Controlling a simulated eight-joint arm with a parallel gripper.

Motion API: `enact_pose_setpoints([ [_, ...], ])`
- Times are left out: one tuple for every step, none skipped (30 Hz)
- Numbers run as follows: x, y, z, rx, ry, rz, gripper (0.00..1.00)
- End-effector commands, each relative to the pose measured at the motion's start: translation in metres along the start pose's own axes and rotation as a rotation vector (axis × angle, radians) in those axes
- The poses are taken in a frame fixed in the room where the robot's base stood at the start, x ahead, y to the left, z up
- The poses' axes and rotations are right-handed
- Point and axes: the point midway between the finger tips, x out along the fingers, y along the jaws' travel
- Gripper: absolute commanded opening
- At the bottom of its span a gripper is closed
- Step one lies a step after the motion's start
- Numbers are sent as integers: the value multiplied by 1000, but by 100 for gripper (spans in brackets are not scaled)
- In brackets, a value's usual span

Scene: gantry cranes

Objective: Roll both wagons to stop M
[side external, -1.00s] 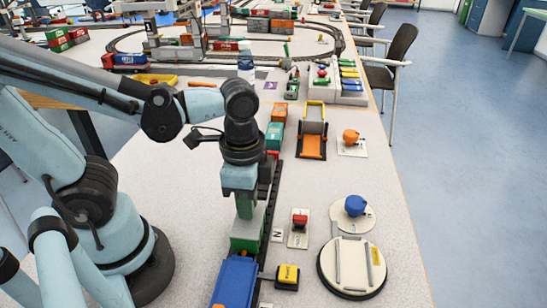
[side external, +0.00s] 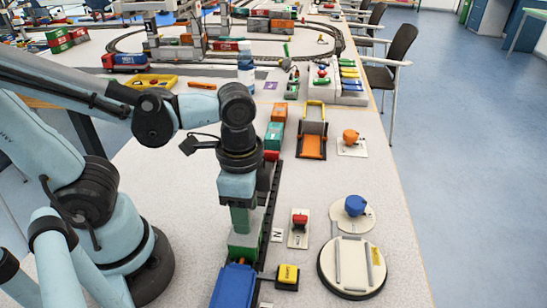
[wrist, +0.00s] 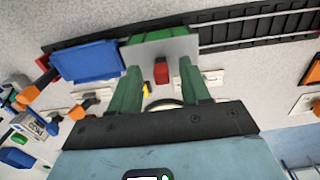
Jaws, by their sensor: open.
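A green wagon (side external: 245,243) stands on the dark track, and a blue wagon (side external: 233,287) is in front of it, partly cut off by the bottom edge. In the wrist view the blue wagon (wrist: 88,60) and the green wagon (wrist: 165,36) stand end to end. My gripper (side external: 240,232) points down at the green wagon; contact is hard to tell. In the wrist view my gripper (wrist: 161,80) has its green fingers apart, with a red block (wrist: 161,71) visible between them. A card marked N (side external: 277,235) lies beside the track. I cannot read a letter M.
Right of the track are a red knob on a plate (side external: 299,220), a yellow block (side external: 287,274), a round disc (side external: 350,268) and a blue knob (side external: 355,205). Teal (side external: 274,134) and orange (side external: 279,112) blocks stand farther up.

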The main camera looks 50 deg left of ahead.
Motion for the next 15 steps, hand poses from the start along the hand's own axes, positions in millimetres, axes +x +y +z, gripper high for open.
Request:
enact_pose_setpoints([
  [-1, 0, 0, 0, 0, 0, 47],
  [-3, 0, 0, 0, 0, 0, 47],
  [-5, 0, 0, 0, -1, -1, 47],
  [-8, 0, 0, 0, -1, -1, 47],
  [-10, 0, 0, 0, -1, -1, 47],
  [-14, 0, 0, 0, -1, -1, 47],
  [-17, 0, 0, 0, -1, -1, 47],
  [-20, 0, 0, 0, -1, -1, 47],
  [-23, 0, 1, 0, -1, -1, 47],
  [-26, 0, 0, 0, -1, -1, 47],
  [-28, 0, 0, -1, -1, -1, 47],
  [-32, 0, 0, -1, -1, -1, 47],
  [-35, 0, 0, -1, -1, -1, 47],
  [-38, 0, 0, -1, -1, -1, 47],
  [-41, 0, 0, -1, -1, -1, 47],
])
